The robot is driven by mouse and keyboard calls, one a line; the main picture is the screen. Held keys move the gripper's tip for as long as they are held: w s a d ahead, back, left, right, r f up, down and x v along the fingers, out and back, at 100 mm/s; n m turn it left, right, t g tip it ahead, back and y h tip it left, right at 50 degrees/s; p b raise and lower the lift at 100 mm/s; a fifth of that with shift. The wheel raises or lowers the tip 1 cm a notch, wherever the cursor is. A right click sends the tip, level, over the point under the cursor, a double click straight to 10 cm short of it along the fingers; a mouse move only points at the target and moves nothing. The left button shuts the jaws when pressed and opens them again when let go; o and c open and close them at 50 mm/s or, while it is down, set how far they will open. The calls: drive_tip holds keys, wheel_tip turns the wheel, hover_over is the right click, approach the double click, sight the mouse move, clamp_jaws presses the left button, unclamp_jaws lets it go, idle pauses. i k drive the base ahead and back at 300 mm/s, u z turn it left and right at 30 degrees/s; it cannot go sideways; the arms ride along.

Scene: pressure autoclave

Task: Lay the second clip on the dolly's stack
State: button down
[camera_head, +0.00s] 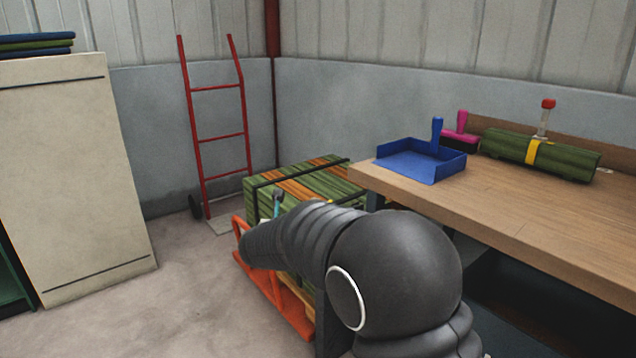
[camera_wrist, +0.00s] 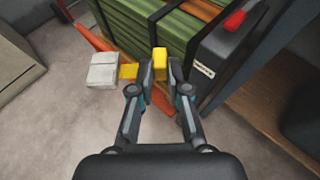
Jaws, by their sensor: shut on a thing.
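My gripper (camera_wrist: 160,77) is shut on a yellow part of a small piece (camera_wrist: 159,62), which I take to be the clip. A second yellow part and a pale grey block (camera_wrist: 103,71) show left of the fingers; whether they join the held piece is unclear. The stack of green and orange boards (camera_head: 310,180), with dark bands over it, sits on the orange-red dolly (camera_head: 272,290). The stack also shows beyond the fingers in the wrist view (camera_wrist: 150,25). My arm hides much of the dolly and the gripper in the head view.
A wooden bench (camera_head: 510,205) stands right of the stack, with a blue tray (camera_head: 420,168) and a green strapped bundle (camera_head: 560,157). A dark box with a red top (camera_wrist: 215,60) stands close right of the fingers. A red hand truck (camera_head: 218,135) leans at the wall.

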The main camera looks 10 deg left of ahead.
sight(306, 196)
drive_tip(key=i, duration=1.25)
